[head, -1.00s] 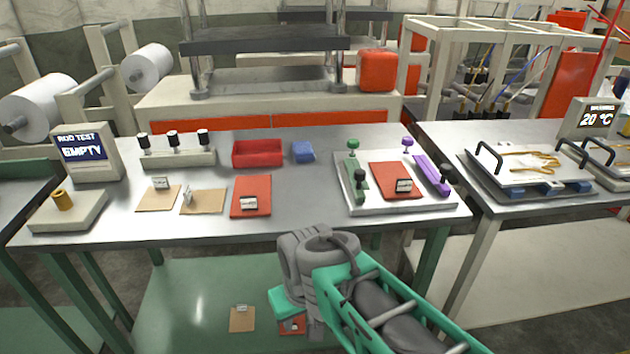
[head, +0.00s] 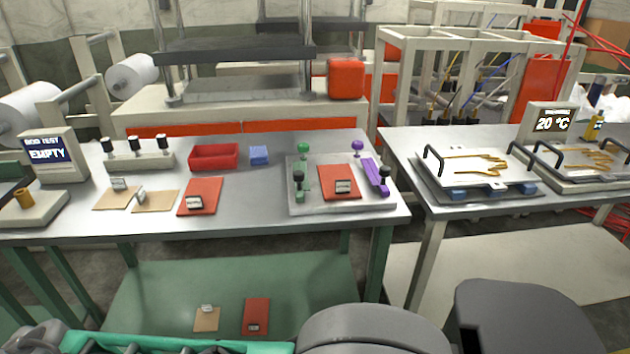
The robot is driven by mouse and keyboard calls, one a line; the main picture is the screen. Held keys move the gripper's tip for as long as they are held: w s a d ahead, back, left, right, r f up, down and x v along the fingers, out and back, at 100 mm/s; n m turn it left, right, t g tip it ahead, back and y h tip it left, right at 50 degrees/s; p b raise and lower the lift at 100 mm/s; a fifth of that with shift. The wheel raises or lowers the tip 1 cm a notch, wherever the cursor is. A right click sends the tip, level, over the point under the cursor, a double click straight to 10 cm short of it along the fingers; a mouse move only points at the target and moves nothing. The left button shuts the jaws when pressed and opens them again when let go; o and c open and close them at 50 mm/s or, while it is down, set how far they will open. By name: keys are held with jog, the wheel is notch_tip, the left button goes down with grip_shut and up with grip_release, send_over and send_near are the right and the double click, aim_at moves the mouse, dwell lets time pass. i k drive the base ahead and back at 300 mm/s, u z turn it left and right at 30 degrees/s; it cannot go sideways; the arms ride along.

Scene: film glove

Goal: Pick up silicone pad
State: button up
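Three red-orange flat pads look like silicone pads; I cannot tell which one the task names. One pad (head: 208,187) lies on the metal table with a small labelled clip on it. A second pad (head: 335,172) lies on the pale fixture plate (head: 300,208), also with a small labelled clip. A third pad (head: 257,308) lies on the green lower shelf, with a small clip or label at its near end. My arm crosses the bottom edge of the head view. My gripper's fingers are out of view, so what they hold is hidden.
Two brown pads (head: 155,203) with clips lie on the table, and another brown pad (head: 207,321) on the green shelf (head: 170,285). A red bin (head: 214,167), a blue block (head: 259,159) and green and purple clamps (head: 372,175) stand nearby. The table's front strip is clear.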

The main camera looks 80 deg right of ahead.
aim_at(337, 182)
jog(key=k, duration=1.05)
